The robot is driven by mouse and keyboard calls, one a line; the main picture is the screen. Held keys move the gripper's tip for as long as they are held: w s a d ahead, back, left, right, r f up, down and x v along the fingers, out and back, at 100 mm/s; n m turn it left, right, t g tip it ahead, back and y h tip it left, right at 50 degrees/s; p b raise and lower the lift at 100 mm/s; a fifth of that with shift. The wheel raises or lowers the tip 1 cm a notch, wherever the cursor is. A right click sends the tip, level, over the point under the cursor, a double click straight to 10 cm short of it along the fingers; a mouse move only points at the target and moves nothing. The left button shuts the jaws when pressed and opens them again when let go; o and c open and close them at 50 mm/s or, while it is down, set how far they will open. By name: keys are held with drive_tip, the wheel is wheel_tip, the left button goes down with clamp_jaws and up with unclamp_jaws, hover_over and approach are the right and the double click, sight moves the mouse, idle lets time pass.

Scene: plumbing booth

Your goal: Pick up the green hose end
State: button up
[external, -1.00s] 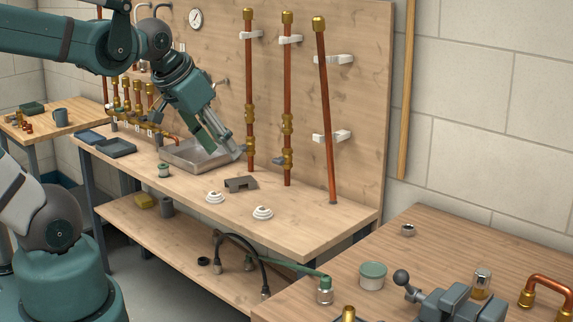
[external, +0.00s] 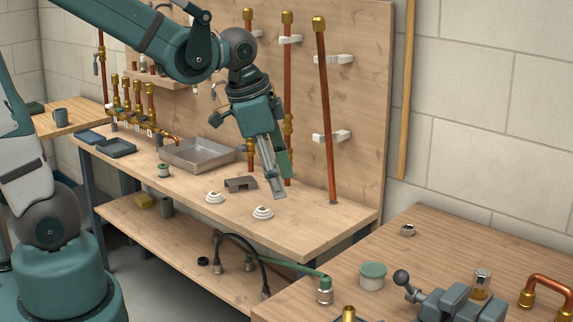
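A green hose (external: 292,267) runs from the lower shelf area toward the right table. Its green end with a pale metal fitting (external: 325,292) is at the left edge of the right table. My gripper (external: 279,193) points down above the right part of the workbench, up and to the left of the hose end and well apart from it. Its fingers are seen from the side, so I cannot tell whether they are open or shut. I see nothing held between them.
Upright copper pipes (external: 325,110) stand against the back panel behind my gripper. A grey block (external: 240,184) and two white fittings (external: 262,213) lie on the workbench. A black hose (external: 262,265) arches over the lower shelf.

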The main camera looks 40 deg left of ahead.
drive_tip(key=d+f+m+g, duration=0.2)
drive_tip(key=d+f+m, duration=0.25)
drive_tip(key=d, duration=0.25)
drive_tip(key=m+g+p, duration=0.1)
drive_tip(key=m, duration=0.3)
hover_over(325, 277)
drive_tip(key=shift+y, duration=0.4)
drive_tip(key=f, duration=0.6)
drive_tip(key=shift+w+a+f, duration=0.3)
drive_tip(key=shift+s+d+f+m, duration=0.25)
drive_tip(key=shift+d+f+m, duration=0.1)
drive_tip(key=shift+d+f, duration=0.15)
drive_tip(key=shift+a+f, duration=0.1)
drive_tip(key=shift+f, duration=1.2)
drive_tip(key=shift+f, duration=0.15)
drive_tip(key=shift+a+f+b, duration=0.1)
drive_tip(key=shift+f+b, duration=0.45)
drive_tip(key=shift+f, duration=1.9)
